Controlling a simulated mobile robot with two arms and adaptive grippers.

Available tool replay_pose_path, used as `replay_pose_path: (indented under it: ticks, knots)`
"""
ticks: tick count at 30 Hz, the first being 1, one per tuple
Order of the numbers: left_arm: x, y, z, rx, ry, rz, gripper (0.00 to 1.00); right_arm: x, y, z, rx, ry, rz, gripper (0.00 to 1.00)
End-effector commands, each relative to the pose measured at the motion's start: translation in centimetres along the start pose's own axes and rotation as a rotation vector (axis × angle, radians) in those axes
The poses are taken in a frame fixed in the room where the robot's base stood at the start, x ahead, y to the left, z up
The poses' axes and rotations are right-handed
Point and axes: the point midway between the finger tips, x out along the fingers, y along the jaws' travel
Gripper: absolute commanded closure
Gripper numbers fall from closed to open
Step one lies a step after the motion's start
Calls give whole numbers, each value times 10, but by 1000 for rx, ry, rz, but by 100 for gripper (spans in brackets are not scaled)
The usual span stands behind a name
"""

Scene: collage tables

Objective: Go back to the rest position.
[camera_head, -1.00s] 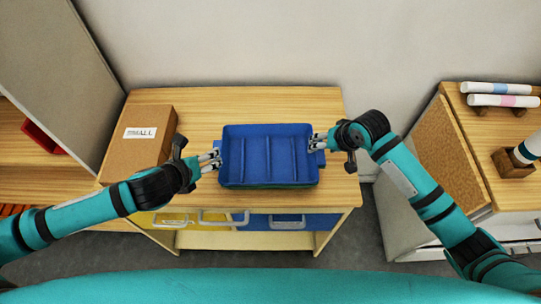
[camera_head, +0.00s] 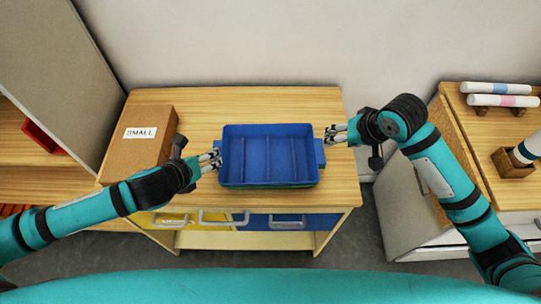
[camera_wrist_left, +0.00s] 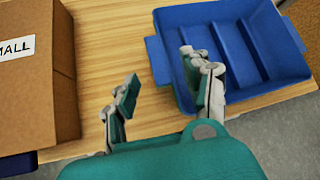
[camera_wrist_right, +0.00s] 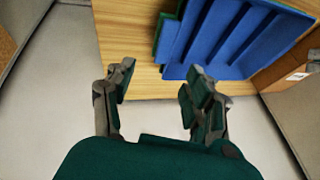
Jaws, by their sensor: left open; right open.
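A blue tray (camera_head: 268,180) with ridges across its floor and a handle tab at each side sits on the wooden table (camera_head: 230,104). It looks empty, and a green edge shows beneath its front. My left gripper (camera_head: 215,160) is beside the tray's left side. In the left wrist view its fingers (camera_wrist_left: 165,95) are spread, one near the tray (camera_wrist_left: 172,72), with nothing between them. My right gripper (camera_head: 329,134) is open and empty just right of the tray. In the right wrist view its fingers (camera_wrist_right: 155,88) are apart, near the tray (camera_wrist_right: 218,50).
A cardboard box (camera_head: 135,155) labelled SMALL stands left of the tray, close to my left arm. Drawers (camera_head: 285,221) sit under the table. At the right, another table holds rolls (camera_head: 500,88) and a wooden holder (camera_head: 513,163).

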Motion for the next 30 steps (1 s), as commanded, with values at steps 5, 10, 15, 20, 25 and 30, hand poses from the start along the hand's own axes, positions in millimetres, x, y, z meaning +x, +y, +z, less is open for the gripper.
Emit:
replay_pose_path:
  ticks: [5,10,15,20,25,30]
  knots:
    - [0,0,0,0,0,0,51,0,0,0,0,0,0,46]
    - [0,0,0,0,0,0,51,0,0,0,0,0,0,46]
    - [0,0,0,0,0,0,51,0,0,0,0,0,-1,46]
    - [-2,-14,-7,-107,9,-14,51,5,-4,14,-22,-6,-8,46]
    - [-18,-55,-31,-711,55,-17,51,14,-12,72,-123,-11,-20,46]
    - [-44,-50,-56,-1499,69,120,51,8,0,131,-206,-9,26,46]
